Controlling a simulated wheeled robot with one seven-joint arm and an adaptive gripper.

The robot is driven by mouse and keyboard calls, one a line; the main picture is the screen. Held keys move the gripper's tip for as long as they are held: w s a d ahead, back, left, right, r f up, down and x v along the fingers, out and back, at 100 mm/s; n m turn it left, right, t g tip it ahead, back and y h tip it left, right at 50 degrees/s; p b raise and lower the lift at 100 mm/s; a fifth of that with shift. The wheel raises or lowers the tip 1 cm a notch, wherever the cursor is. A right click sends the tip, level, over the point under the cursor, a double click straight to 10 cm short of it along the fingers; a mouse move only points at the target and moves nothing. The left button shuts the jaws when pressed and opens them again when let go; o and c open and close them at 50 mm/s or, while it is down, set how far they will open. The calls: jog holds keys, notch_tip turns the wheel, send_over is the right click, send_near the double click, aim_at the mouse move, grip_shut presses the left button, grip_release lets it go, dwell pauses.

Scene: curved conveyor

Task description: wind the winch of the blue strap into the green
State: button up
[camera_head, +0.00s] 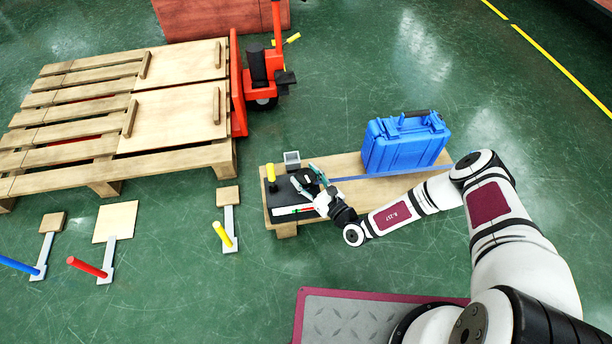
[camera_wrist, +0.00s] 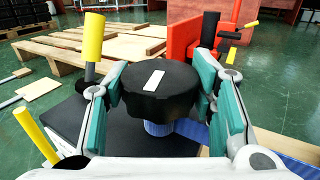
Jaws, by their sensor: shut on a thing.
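The winch's black round knob (camera_wrist: 157,92) carries a white mark and sits between the two teal fingers of my gripper (camera_wrist: 158,78), which is shut on its sides. Blue strap (camera_wrist: 160,129) is wound on the drum just below the knob. In the head view my gripper (camera_head: 309,181) is at the black winch plate (camera_head: 282,197) on a low wooden platform (camera_head: 344,163). The blue strap (camera_head: 350,178) runs right from there to the blue case (camera_head: 403,145). A gauge strip (camera_head: 294,211) with red, green and white lies at the plate's front; its reading is too small to tell.
A yellow-handled lever (camera_head: 271,172) stands on the plate's left, with a small grey box (camera_head: 292,160) behind. A pallet (camera_head: 105,160) and red pallet jack (camera_head: 240,85) are behind left. Blue, red (camera_head: 87,267) and yellow levers stand on the floor.

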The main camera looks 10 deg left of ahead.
jog(key=o, duration=1.1)
jog(key=shift+o, duration=0.2)
jog(key=shift+s+d, duration=0.1)
jog(key=v, duration=1.1)
jog(key=shift+s+d, duration=0.25)
jog(key=shift+s, duration=0.05)
